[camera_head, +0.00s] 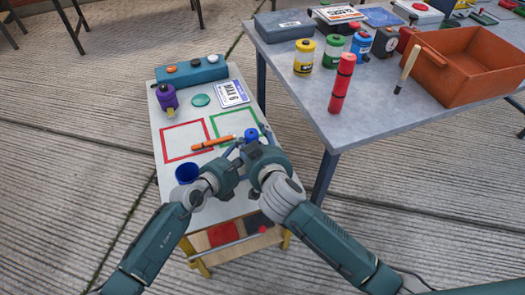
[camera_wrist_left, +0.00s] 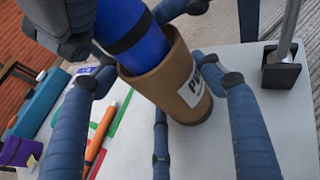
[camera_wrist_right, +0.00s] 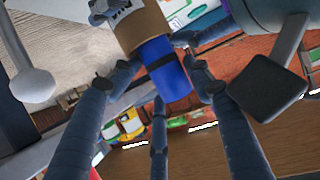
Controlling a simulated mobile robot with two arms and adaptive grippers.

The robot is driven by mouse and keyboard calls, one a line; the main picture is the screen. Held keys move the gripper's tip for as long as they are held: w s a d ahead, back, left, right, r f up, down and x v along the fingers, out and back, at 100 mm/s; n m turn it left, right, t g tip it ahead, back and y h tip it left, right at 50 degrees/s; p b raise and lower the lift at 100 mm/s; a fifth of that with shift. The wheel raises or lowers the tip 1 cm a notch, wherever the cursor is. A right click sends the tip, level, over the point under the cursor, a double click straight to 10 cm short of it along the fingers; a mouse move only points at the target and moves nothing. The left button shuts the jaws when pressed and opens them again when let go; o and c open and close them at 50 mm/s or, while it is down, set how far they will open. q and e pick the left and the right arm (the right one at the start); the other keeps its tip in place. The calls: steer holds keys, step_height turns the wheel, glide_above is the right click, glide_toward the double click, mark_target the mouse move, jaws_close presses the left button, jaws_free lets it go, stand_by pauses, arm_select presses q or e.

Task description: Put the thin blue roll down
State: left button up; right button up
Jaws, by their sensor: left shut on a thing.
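The thin blue roll (camera_wrist_left: 140,35) has a dark band and sits partly inside a brown tube (camera_wrist_left: 165,80) with a white label. My left gripper (camera_head: 237,157) is shut on the brown tube. My right gripper (camera_head: 258,148) is close against the left one. In the right wrist view, the blue roll's free end (camera_wrist_right: 170,80) lies between the right gripper's fingers. Whether those fingers press on it cannot be told. In the head view the grippers hide the tube and most of the roll.
The small white table (camera_head: 165,132) bears a red square outline (camera_head: 163,150), a green outline (camera_head: 213,123), an orange pen (camera_head: 212,144), a blue cup (camera_head: 187,172) and a purple item (camera_head: 167,97). A grey table (camera_head: 375,120) with a red roll (camera_head: 342,83) and an orange bin (camera_head: 470,65) stands right.

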steer(key=v, duration=1)
steer(key=shift+s+r, duration=0.15)
steer(key=shift+r, duration=0.05)
steer(key=shift+d, duration=0.15)
arm_select(q)
steer(key=o, duration=1.7)
steer(key=shift+a, duration=0.1)
steer(key=shift+c, duration=0.2)
